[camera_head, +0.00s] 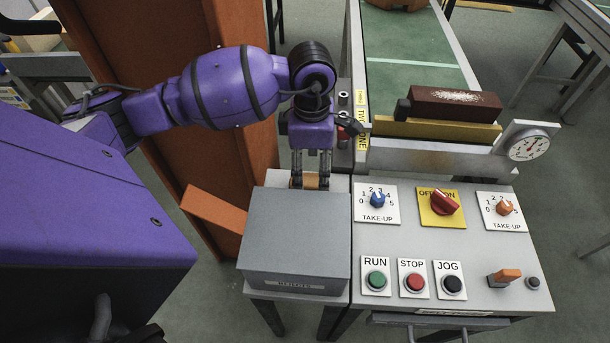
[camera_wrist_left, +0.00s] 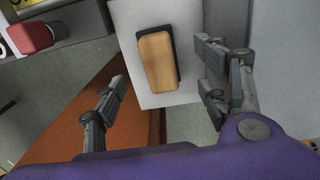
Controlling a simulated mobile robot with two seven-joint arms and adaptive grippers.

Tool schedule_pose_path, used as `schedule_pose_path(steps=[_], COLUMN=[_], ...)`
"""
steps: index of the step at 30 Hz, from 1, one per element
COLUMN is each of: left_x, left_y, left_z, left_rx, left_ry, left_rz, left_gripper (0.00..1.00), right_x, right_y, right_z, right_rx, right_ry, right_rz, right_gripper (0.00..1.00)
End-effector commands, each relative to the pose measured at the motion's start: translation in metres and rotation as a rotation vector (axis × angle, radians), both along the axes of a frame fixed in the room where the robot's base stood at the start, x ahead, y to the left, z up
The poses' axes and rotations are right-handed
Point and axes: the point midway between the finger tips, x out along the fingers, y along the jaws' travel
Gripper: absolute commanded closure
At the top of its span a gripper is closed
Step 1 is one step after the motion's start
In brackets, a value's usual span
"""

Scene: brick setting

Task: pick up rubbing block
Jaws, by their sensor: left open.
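The rubbing block appears to be the small tan wooden block with a dark underside (camera_wrist_left: 157,62) in the left wrist view. It lies on a pale grey surface (camera_wrist_left: 190,95). In the head view only a sliver of the block (camera_head: 311,181) shows behind the grey box. My left gripper (camera_head: 311,186) points down over it, with its fingers apart. In the left wrist view the open fingers (camera_wrist_left: 160,68) stand on either side of the block, with gaps to it. Whether the fingertips are down at block height is hard to tell. My right gripper is out of view.
A grey box (camera_head: 296,232) stands just in front of the block. A control panel (camera_head: 450,255) with knobs and buttons lies to the right. Behind it, a dark red block (camera_head: 455,104) rests on a yellow bar by the green belt (camera_head: 410,50). Orange-brown panels (camera_head: 170,75) stand left.

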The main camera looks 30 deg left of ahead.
Motion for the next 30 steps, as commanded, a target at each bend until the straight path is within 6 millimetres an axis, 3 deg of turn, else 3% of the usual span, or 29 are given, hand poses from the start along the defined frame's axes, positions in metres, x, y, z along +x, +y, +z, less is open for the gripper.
schedule_pose_path(steps=[19,28,30], left_x=[-0.002,-0.002,-0.002], left_y=[0.005,0.006,0.006], left_z=[-0.075,-0.081,-0.081], left_rx=[0.019,0.019,0.019], left_ry=[0.01,0.01,0.01], left_rz=[0.009,0.009,0.009], left_gripper=[0.33,0.33,0.42], right_x=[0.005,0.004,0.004], right_y=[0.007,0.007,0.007], right_z=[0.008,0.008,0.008], right_rx=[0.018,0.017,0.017], right_ry=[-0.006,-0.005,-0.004], right_rz=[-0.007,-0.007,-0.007], right_gripper=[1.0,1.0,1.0])
